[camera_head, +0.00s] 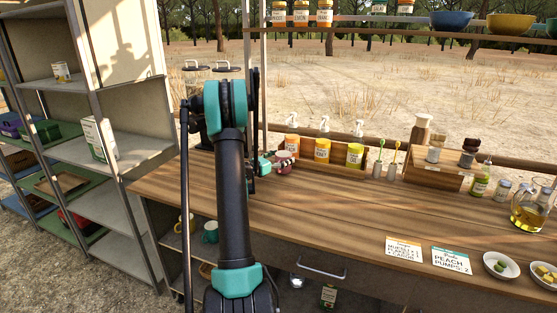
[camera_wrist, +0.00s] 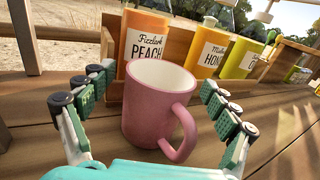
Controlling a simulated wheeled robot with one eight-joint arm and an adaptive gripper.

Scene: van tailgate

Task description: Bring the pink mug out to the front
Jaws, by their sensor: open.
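The pink mug (camera_wrist: 150,105) stands upright on the wooden counter in the wrist view, its handle turned toward the lower right. My gripper (camera_wrist: 150,108) is open, with one finger on each side of the mug; a gap shows on the left and the right finger is close to the handle. In the head view the mug (camera_head: 285,160) is small and partly hidden beside my gripper (camera_head: 268,165), at the left end of the bottle rack.
Orange and yellow syrup bottles (camera_head: 322,150) stand in a wooden rack (camera_head: 337,172) right behind the mug. Toothbrush-like items in small holders (camera_head: 379,163) are to the right. The counter's front middle (camera_head: 330,212) is clear; two cards (camera_head: 404,248) and small bowls (camera_head: 501,265) lie front right.

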